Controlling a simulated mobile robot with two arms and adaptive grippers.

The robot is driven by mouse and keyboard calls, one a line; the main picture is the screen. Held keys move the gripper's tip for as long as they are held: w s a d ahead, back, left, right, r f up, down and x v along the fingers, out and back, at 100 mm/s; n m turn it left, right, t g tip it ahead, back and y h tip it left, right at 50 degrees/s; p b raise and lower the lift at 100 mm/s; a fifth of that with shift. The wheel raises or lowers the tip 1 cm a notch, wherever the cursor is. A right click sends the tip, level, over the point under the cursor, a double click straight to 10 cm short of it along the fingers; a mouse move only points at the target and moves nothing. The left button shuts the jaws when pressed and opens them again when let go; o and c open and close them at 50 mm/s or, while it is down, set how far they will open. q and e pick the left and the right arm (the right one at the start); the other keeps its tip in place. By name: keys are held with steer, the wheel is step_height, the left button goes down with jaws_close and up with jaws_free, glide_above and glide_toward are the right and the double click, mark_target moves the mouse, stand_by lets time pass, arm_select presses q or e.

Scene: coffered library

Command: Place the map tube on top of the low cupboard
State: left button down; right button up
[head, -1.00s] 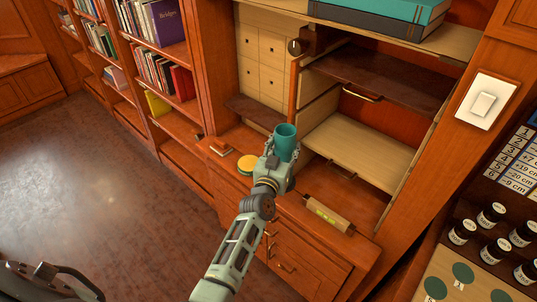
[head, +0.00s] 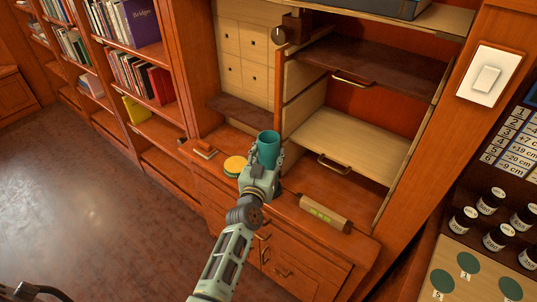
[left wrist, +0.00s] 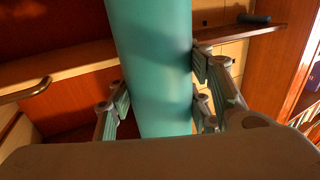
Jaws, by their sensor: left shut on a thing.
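The map tube (head: 268,151) is a teal cylinder, standing about upright in my left gripper (head: 265,170) in the head view. In the left wrist view, the tube (left wrist: 152,60) runs between the fingers, and the gripper (left wrist: 157,110) is shut on its sides. The low cupboard (head: 303,251) is reddish wood with brass handles and a flat top. The gripper and tube appear over that top, in front of the shelving. My right gripper is not in view.
Yellow and green round discs (head: 234,166) lie on the cupboard top, left of the gripper. A pale pull-out shelf (head: 350,140) juts out behind. Bookshelves (head: 150,90) stand left; a light switch (head: 487,80) is right.

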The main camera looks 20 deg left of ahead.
arm_select(q)
steer(key=c, duration=0.9)
jaws_free()
steer(key=shift+w+a+f, duration=0.1)
steer(key=shift+r, duration=0.25)
steer(key=shift+s+f, duration=0.2)
steer(key=shift+s, duration=0.2)
steer(key=s, duration=1.1)
steer(key=s+d+f+m+g+h, duration=0.1)
steer(key=s+d+f+g, duration=0.15)
steer(key=s+f, duration=0.65)
steer(key=s+d+f+m+g+h, duration=0.15)
steer(key=f+g, duration=0.25)
steer(key=f, duration=1.1)
steer(key=s+d+f+g, duration=0.1)
steer(key=s+f+g, duration=0.2)
steer(key=s+f, duration=0.55)
steer(key=s+a+f+g, duration=0.2)
steer(key=s+f, duration=0.4)
steer(key=s, duration=0.4)
steer(key=s+a+f+g+y, duration=0.1)
steer(key=s+a+f+g, duration=0.2)
steer(key=s+f, duration=0.4)
steer(key=s+a+f+g, duration=0.2)
steer(key=s+f, duration=0.4)
steer(key=s, duration=0.6)
steer(key=shift+s+a+f+b, duration=0.15)
steer(key=shift+s+a+b, duration=0.2)
steer(key=shift+a, duration=0.4)
steer(key=shift+m+g+y, duration=0.25)
